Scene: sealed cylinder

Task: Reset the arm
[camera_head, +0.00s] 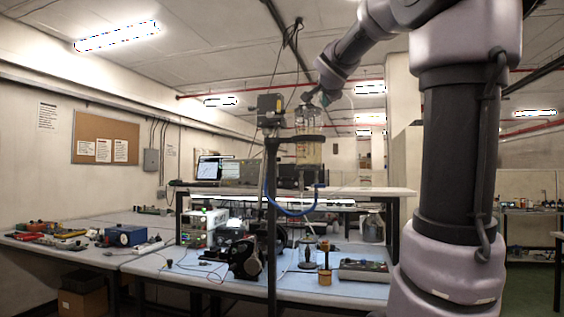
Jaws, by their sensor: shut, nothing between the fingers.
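My arm rises on the right, crosses the top of the picture and reaches down to the left. My gripper (309,97) is at its end, small and dark, just above the top of a clear glass cylinder (308,152). It is shut and holds nothing. I cannot tell whether it touches the cylinder's top. The cylinder stands upright, held in a dark clamp on a tall black stand (271,220). It has a yellowish tint in its lower part. A blue hose (290,212) hangs below it.
A blue-topped bench (200,277) in front holds a black round device (246,258), a small brass-coloured pot (325,277) and a flat electronics box (364,270). A black box (270,106) sits atop the stand, close left of my gripper. A raised shelf (380,190) with monitors is behind.

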